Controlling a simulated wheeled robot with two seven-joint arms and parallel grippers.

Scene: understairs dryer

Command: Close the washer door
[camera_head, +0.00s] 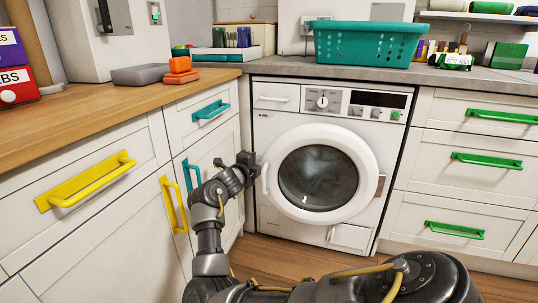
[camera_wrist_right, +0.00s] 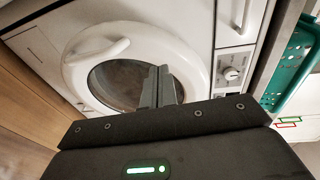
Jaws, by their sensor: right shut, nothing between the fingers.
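The washer (camera_head: 385,133) stands under the grey counter. Its round door (camera_head: 322,216) has a white ring and dark glass. The door lies against or very near the washer's front; I cannot tell whether it is latched. The door handle (camera_head: 265,178) is on the ring's left side. My right gripper (camera_head: 250,160) is shut and empty, just left of the door's edge near the handle; I cannot tell whether it touches. In the right wrist view, its closed fingers (camera_wrist_right: 160,88) overlap the door glass, and the door ring (camera_wrist_right: 76,78) shows around them. My left gripper is not in view.
White cabinets with teal handles (camera_head: 210,111) and yellow handles stand close on the left. Drawers with green handles (camera_head: 486,160) are on the right. A teal basket (camera_head: 366,45) sits on the counter above the washer. Open wooden floor (camera_head: 290,252) lies before the washer.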

